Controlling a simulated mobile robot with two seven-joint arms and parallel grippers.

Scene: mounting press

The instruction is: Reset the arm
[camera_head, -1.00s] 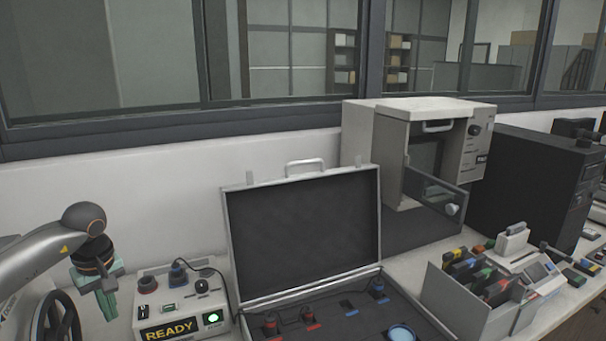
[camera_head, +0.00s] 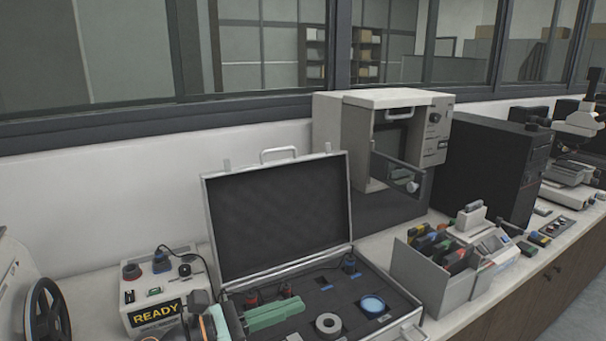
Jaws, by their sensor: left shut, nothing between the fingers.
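My left gripper (camera_head: 303,304) has green fingers, which are closed together with nothing between them. It comes in low from the bottom left, pointing right, over the front left part of the open silver case (camera_head: 338,240). Its fingers overlap the dark foam in this view; I cannot tell whether they touch it. The wrist of my left arm (camera_head: 200,312) covers part of the white control box (camera_head: 135,297), which has a yellow READY display (camera_head: 157,314). My right gripper is not in view.
The case holds a grey ring (camera_head: 328,323), a blue-topped round piece (camera_head: 372,305) and several plugs. A beige press (camera_head: 350,130) with an open door stands behind. A grey bin (camera_head: 431,276) of coloured pieces, a black cabinet (camera_head: 487,168) and a microscope (camera_head: 580,120) are right.

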